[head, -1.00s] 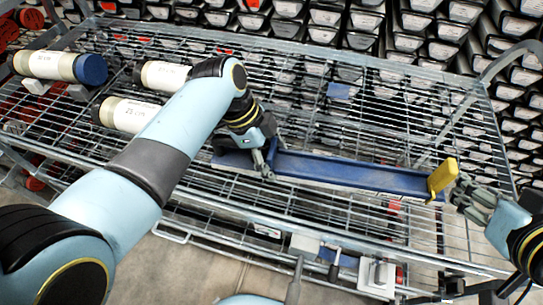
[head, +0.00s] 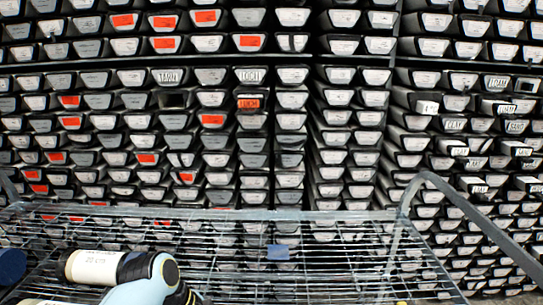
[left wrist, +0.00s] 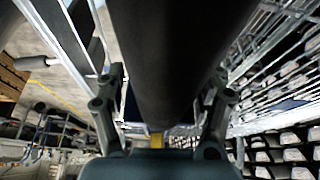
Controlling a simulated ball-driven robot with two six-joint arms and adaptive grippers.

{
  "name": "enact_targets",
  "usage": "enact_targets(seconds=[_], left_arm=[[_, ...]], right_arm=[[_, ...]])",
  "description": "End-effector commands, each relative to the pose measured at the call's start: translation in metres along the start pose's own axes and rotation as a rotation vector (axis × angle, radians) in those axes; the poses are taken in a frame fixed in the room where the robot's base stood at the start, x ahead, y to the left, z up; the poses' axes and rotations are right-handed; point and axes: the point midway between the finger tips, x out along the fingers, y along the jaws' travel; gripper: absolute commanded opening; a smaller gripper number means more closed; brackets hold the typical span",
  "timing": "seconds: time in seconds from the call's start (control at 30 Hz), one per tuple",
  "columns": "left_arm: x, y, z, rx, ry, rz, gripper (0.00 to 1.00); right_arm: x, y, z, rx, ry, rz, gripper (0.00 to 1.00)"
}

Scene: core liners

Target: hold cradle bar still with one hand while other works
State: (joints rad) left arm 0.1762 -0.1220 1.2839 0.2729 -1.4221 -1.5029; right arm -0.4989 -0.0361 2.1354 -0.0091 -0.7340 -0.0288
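In the left wrist view, the two fingers of my left gripper (left wrist: 160,105) stand on either side of a long dark shape (left wrist: 180,60). That shape fills the middle and hides much of the gap; I cannot tell whether it is the cradle bar or whether the fingers press on anything. A small yellow piece (left wrist: 155,140) shows at its lower end. Bits of blue show beside the fingers.
A blue liner cap (head: 12,265) is at the left edge. Stacked core trays (head: 290,140) fill the wall behind. A curved metal rail (head: 470,215) rises at right.

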Motion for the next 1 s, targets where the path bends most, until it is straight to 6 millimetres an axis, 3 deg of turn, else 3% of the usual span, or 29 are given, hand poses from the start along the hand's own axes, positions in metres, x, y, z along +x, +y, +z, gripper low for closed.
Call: enact_targets(seconds=[0.1,0.47,0.8,1.0], left_arm=[[0.0,0.0,0.0,0.0,0.0,0.0,0.86],[-0.008,-0.001,0.0,-0.001,0.0,-0.002,0.86],[-0.078,-0.001,0.001,0.0,-0.001,-0.004,0.86],[-0.11,-0.001,0.0,-0.001,-0.001,-0.002,0.86]], right_arm=[[0.0,0.0,0.0,0.0,0.0,0.0,0.38],[0.0,0.0,0.0,0.0,0.0,0.0,0.38],[0.0,0.0,0.0,0.0,0.0,0.0,0.38],[0.0,0.0,0.0,0.0,0.0,0.0,0.38]])
